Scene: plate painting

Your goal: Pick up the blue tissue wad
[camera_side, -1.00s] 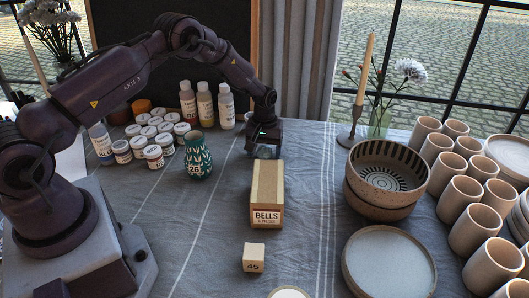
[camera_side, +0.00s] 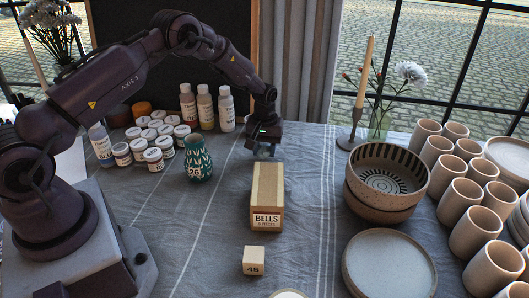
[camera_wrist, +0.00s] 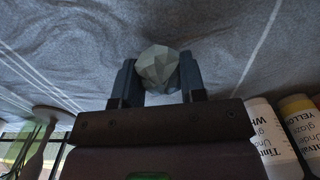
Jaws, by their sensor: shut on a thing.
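A small crumpled, faceted wad (camera_wrist: 158,68) sits between my two fingers in the wrist view. It looks grey-green there rather than clearly blue. My gripper (camera_wrist: 157,78) is shut on it, one finger on each side. In the side view my gripper (camera_side: 263,152) points down over the cloth, just behind the wooden BELLS box. The wad is too small and shaded there to make out clearly. I cannot tell how high it is above the cloth.
The BELLS box (camera_side: 267,190) stands in front of my gripper, with a small block marked 45 (camera_side: 254,261) nearer. A patterned vase (camera_side: 197,158), paint jars (camera_side: 153,158) and bottles (camera_side: 206,108) are left. Stacked bowls (camera_side: 385,178) and cups (camera_side: 468,203) are right.

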